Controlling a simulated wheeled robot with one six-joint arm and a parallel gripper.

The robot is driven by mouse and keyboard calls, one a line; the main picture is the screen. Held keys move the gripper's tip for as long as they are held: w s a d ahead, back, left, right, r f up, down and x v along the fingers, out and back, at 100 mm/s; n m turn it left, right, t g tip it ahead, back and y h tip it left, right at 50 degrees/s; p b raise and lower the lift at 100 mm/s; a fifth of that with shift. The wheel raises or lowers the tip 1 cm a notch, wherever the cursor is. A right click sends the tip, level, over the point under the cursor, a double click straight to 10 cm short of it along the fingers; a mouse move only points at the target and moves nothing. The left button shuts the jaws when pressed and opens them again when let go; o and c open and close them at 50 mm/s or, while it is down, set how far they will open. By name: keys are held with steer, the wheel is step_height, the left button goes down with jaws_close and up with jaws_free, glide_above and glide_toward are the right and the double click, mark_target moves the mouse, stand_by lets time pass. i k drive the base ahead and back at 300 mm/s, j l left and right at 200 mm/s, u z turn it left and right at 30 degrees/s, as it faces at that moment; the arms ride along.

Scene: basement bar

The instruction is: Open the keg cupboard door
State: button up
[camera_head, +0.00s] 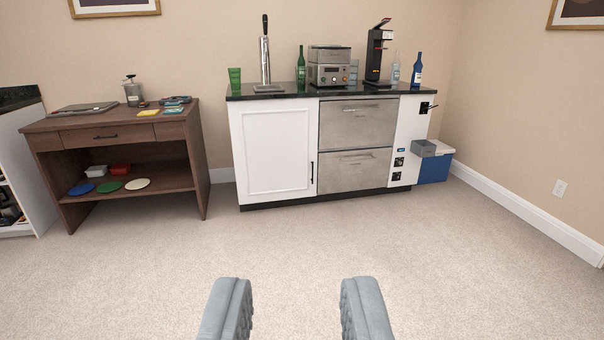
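The keg cupboard door (275,152) is a white panelled door at the left end of the bar cabinet, below a tall beer tap (265,55). It looks closed, flush with the cabinet front. Its slim dark upright handle (312,172) is on the right edge of the door, beside the steel drawers. My gripper (296,300) is at the bottom of the view with its two grey fingers wide apart and nothing between them. It is well short of the cabinet, with carpet between them.
Two steel drawers (354,125) sit right of the door. A brown desk (125,137) stands to the left, with a gap before the cabinet. A blue cooler box (434,168) is at the right end. The carpet (290,235) ahead is clear.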

mark_target(274, 142)
steer(key=i, duration=1.7)
steer(key=i+z, duration=0.1)
steer(key=i, duration=0.65)
steer(key=i+j+z, duration=0.1)
steer(key=i, duration=0.65)
